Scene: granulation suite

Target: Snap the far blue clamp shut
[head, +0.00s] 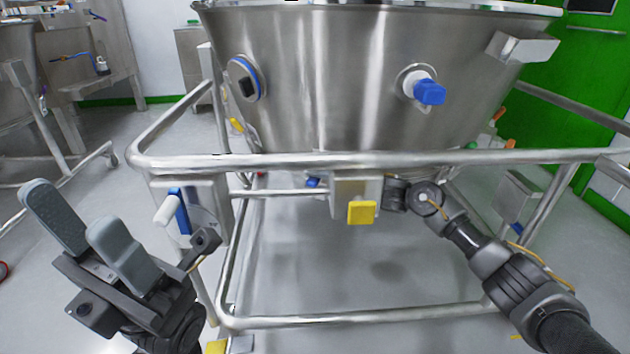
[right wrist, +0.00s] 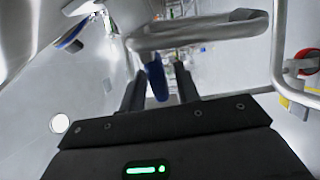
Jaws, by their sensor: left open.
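A small blue clamp part (head: 313,182) shows low behind the front rail, left of the yellow-tabbed box. In the right wrist view a blue lever (right wrist: 157,78) stands between my right gripper's fingers (right wrist: 160,92), with a gap on each side. I cannot tell for certain that these are the same part. My right arm reaches under the rail; its gripper is mostly hidden in the head view behind the box and rail. My left gripper (head: 85,228) is open and empty at the lower left, apart from the frame.
The steel bowl (head: 320,80) carries a blue-capped port (head: 430,92). A tubular rail (head: 300,160) runs across its front. A box with a yellow tab (head: 361,212) hangs from it. A blue handle (head: 180,210) is at the left post. The floor beneath is clear.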

